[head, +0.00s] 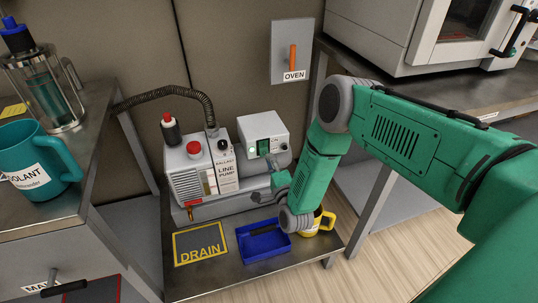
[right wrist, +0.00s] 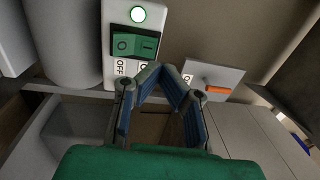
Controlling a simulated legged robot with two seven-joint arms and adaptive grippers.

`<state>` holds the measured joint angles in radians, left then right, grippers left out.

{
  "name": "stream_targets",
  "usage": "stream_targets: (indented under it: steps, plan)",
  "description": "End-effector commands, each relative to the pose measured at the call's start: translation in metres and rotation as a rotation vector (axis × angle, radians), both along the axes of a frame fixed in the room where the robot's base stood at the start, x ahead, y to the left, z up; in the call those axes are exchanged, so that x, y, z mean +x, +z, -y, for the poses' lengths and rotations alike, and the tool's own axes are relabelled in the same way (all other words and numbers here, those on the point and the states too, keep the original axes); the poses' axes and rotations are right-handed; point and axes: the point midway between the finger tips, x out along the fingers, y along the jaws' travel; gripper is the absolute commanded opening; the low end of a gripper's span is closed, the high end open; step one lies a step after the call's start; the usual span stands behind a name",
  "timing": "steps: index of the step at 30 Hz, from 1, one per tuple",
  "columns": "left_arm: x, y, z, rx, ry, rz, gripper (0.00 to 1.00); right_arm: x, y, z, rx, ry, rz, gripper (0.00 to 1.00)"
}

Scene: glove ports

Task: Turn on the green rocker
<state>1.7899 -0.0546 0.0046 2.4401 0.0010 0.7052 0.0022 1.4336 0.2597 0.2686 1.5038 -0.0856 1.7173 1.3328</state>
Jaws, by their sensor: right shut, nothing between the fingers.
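The green rocker (head: 262,147) is on the front of a light grey switch box (head: 270,128) above the pump. In the right wrist view the rocker (right wrist: 134,45) shows O on its left half and I on its right, with OFF and partly hidden ON labels below. A round pale green-white lamp (right wrist: 138,14) beside it looks bright. My right gripper (head: 277,179) is just below the box, pointing up towards it. In the wrist view its fingers (right wrist: 162,72) are shut and empty, just below and right of the rocker, apparently not touching it. My left gripper is out of view.
The line pump (head: 187,178) has a red knob and a black hose (head: 165,93). A blue tray (head: 262,246), a yellow mug (head: 325,222) and a DRAIN sign (head: 200,244) are below. The OVEN switch (head: 291,52) is on the wall.

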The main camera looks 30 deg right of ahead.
Motion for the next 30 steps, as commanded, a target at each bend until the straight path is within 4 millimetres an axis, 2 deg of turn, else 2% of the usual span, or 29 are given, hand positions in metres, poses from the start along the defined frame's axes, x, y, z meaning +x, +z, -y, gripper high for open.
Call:
stream_targets:
  steps: [6, 12, 17, 30]
  plan:
    - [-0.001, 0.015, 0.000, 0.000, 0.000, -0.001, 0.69, -0.035, 0.010, -0.008, 0.002, 0.000, -0.003, 0.00]
    - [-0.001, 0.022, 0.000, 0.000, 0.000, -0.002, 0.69, -0.060, 0.014, -0.013, 0.000, -0.001, -0.002, 0.00]
    - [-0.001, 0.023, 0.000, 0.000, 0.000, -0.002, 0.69, -0.066, 0.015, -0.015, 0.000, -0.001, 0.000, 0.00]
    - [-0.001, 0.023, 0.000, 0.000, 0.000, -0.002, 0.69, -0.066, 0.015, -0.015, 0.000, -0.001, 0.001, 0.00]
